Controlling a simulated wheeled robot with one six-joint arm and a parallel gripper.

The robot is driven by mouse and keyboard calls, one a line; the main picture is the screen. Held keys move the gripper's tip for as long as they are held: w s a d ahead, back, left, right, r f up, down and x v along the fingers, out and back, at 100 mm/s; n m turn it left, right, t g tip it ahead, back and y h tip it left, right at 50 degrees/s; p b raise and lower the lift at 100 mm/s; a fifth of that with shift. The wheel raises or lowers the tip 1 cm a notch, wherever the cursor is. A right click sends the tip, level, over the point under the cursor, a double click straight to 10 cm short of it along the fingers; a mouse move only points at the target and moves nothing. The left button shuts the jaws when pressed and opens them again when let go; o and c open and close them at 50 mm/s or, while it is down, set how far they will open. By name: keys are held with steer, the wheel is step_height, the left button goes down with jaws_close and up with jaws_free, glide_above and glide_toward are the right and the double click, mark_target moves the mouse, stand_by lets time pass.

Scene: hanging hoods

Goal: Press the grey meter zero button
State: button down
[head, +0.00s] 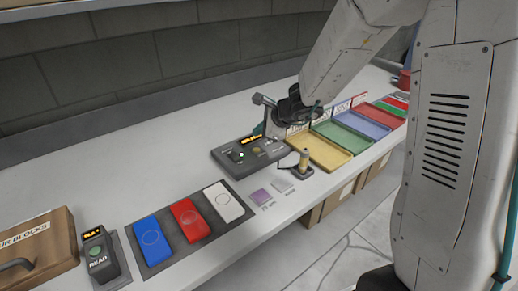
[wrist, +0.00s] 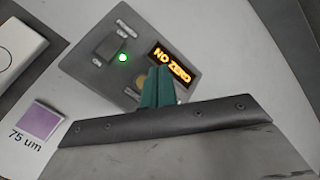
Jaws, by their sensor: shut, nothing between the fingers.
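The grey meter (head: 228,163) sits on the counter, with an orange lit display (head: 250,140) and a lit green lamp (head: 241,154). In the wrist view the meter (wrist: 120,22) shows the words "NO ZERO" on its display (wrist: 169,61). A raised dark grey block (wrist: 109,46) stands beside the green lamp (wrist: 123,57). A tan round disc (wrist: 138,82) is partly hidden behind my fingers; I cannot tell which part is the zero button. My gripper (wrist: 158,72) is shut and empty, its teal fingers over the meter. It also shows in the head view (head: 268,129); contact is unclear.
A small stand with a yellowish probe (head: 304,162) is right of the meter. Purple (head: 260,197) and pale (head: 282,186) squares lie in front. Blue (head: 152,238), red (head: 189,220) and white (head: 224,202) blocks are at left. Coloured trays (head: 318,150) stand behind at right.

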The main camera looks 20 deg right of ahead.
mark_target(259, 151)
steer(key=shift+f, duration=1.85)
steer(key=shift+s+f, duration=0.1)
stand_by(0.5)
steer(key=shift+f, duration=0.3)
steer(key=shift+f, duration=0.4)
stand_by(0.6)
steer(key=shift+r, duration=0.85)
steer(key=shift+r, duration=2.5)
